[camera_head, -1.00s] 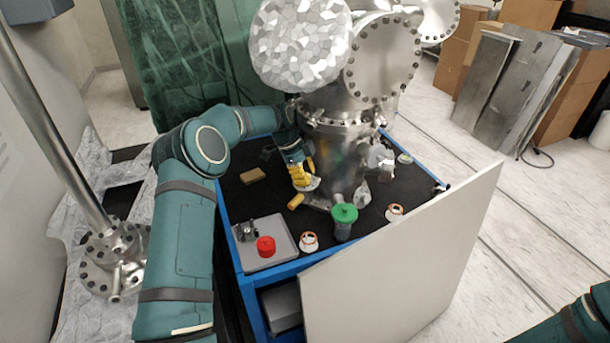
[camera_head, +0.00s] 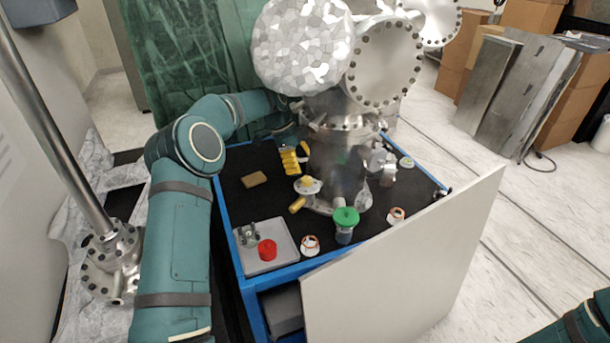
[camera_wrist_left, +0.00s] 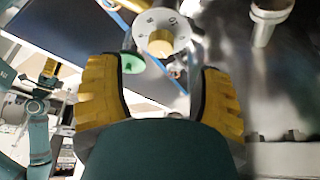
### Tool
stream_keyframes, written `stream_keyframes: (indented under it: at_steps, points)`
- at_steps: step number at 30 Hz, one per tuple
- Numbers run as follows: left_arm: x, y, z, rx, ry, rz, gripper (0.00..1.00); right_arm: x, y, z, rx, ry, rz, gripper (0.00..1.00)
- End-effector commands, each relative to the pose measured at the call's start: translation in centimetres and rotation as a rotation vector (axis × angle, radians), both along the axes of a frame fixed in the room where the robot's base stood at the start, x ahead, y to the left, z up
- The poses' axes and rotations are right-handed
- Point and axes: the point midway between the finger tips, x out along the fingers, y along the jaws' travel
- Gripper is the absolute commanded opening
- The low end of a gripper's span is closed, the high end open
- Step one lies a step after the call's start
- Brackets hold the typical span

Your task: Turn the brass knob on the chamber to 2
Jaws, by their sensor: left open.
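The brass knob (camera_head: 307,181) sits on a round silver flange at the lower side of the steel chamber (camera_head: 338,165). It also shows in the left wrist view (camera_wrist_left: 160,46), beyond my fingertips and roughly centred between them. My left gripper (camera_head: 298,156) has yellow fingers, is open and empty, and is behind and apart from the knob in the head view. Its spread fingers also show in the left wrist view (camera_wrist_left: 160,75). Only part of my right arm shows at the lower right; its gripper is out of view.
A grey tray (camera_head: 282,260) holds a red cap (camera_head: 267,250). A tan block (camera_head: 254,179) lies left on the black tabletop. A pale panel (camera_head: 410,270) borders the front.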

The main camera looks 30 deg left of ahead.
Motion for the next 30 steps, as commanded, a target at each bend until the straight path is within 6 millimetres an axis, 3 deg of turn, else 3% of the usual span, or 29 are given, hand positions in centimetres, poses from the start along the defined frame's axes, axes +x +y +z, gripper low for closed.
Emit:
stream_keyframes:
  at_steps: [4, 10, 30]
  points:
    - [-0.2, 1.0, 2.7, 0.0, -0.002, 0.001, 0.66, 0.0, 0.0, 0.0, 0.0, 0.0, 0.0, 0.47]
    - [-0.3, 1.9, 4.7, -0.001, 0.001, 0.0, 0.66, 0.0, 0.0, 0.0, 0.0, 0.0, 0.0, 0.47]
    - [-0.4, 2.2, 5.1, 0.0, 0.002, 0.014, 0.66, 0.0, 0.0, 0.0, 0.0, 0.0, 0.0, 0.47]
